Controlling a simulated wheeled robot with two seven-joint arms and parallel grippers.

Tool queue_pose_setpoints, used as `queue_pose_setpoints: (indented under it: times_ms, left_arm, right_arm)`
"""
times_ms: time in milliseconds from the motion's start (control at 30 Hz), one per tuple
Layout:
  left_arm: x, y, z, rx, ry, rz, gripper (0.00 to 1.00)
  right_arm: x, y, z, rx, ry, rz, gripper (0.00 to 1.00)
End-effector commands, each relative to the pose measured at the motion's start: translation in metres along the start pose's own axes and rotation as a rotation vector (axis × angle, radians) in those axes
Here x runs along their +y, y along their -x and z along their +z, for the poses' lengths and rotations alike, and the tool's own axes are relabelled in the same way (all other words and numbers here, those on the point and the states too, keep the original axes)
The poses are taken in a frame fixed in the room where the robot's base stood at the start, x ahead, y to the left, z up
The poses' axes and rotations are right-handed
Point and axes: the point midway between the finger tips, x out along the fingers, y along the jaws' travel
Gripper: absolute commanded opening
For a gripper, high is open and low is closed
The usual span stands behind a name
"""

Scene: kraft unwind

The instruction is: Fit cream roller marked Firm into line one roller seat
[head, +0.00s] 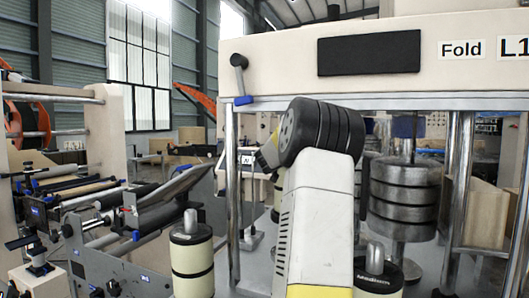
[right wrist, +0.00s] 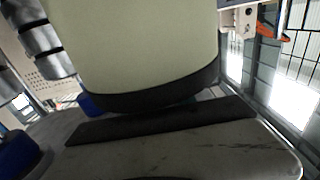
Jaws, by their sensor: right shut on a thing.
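My right gripper (right wrist: 165,122) is shut on a cream roller (right wrist: 140,45) with a dark band at its end. The roller fills the upper middle of the right wrist view, against a dark finger pad. No Firm marking shows on it there. In the head view my right arm rises through the middle and hides most of the gripper and the held roller. Another cream roller (head: 192,262) with a dark band stands upright at the lower left of the arm. The line one roller seat cannot be made out clearly. My left gripper is not in view.
A cream machine beam (head: 275,58) with Fold and L1 signs (head: 513,47) spans the top on metal posts. A stack of grey metal rolls (head: 404,200) stands right of my arm. A dark-topped roller with a metal pin (head: 376,256) is below it. Web-handling machinery (head: 90,210) fills the left.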

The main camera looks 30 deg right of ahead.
Motion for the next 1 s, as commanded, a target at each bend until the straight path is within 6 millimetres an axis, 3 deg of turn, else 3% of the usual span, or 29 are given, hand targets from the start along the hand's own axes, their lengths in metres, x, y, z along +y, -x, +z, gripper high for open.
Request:
queue_pose_setpoints:
  times_ms: [433, 467, 533, 900, 1000]
  left_arm:
    - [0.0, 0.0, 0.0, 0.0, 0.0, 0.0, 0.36]
    - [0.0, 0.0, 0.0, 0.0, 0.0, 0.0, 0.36]
    - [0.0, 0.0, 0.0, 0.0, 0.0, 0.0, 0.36]
    - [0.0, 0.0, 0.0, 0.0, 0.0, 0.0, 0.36]
    - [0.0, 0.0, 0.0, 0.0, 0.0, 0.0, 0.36]
  right_arm:
    - [0.0, 0.001, 0.001, 0.007, -0.001, 0.0, 0.0]
    - [0.0, 0.0, 0.004, 0.001, 0.0, -0.001, 0.37]
    - [0.0, 0.0, 0.004, 0.001, 0.0, 0.0, 0.51]
    - [0.0, 0.001, 0.002, 0.002, -0.001, 0.0, 0.53]
    - [-0.001, 0.011, 0.001, 0.002, 0.0, -0.001, 0.53]
